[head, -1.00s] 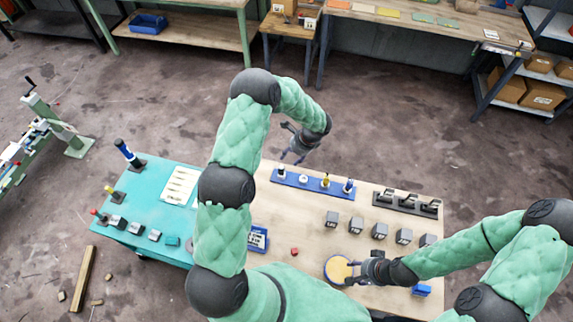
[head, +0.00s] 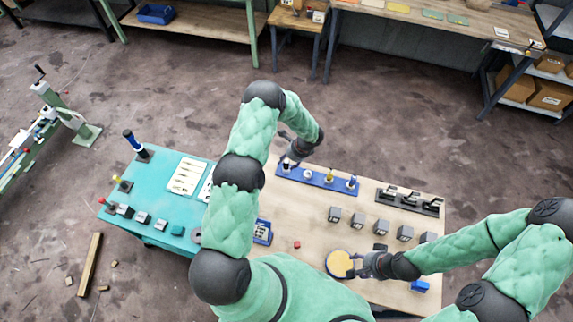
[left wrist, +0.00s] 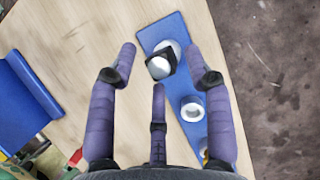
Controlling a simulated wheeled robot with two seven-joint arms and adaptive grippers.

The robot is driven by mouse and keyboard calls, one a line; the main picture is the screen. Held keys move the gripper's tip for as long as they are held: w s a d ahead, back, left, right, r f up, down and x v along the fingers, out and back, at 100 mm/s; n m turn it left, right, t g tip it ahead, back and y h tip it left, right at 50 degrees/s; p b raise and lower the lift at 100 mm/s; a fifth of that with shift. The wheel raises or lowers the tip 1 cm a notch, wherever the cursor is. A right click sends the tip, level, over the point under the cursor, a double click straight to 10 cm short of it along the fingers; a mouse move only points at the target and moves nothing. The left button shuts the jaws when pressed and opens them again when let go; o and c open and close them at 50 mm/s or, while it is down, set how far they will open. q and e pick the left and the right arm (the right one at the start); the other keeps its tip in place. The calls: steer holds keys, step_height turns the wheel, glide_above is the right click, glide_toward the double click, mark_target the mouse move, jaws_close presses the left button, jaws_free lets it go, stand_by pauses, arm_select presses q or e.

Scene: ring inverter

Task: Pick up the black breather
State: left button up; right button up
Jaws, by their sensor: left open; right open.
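A blue rack (head: 318,178) on the table carries several small parts in a row. At its left end stands a part with a black angular collar and a pale rounded top (left wrist: 160,66), which looks like the black breather. My left gripper (head: 290,163) is open above that end. In the left wrist view its fingers (left wrist: 159,58) are spread around the part's place in the picture, and contact cannot be seen. My right gripper (head: 362,265) is open beside a round yellow disc (head: 339,263) at the table's front.
A white ring (head: 308,174), a yellow-topped part (head: 328,176) and a dark blue part (head: 352,183) share the rack. Grey blocks (head: 357,219) and a dark stand (head: 408,201) lie to the right. A small red block (head: 297,244) sits mid-table.

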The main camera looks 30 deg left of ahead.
arm_select(q)
jaws_close()
stand_by(0.4)
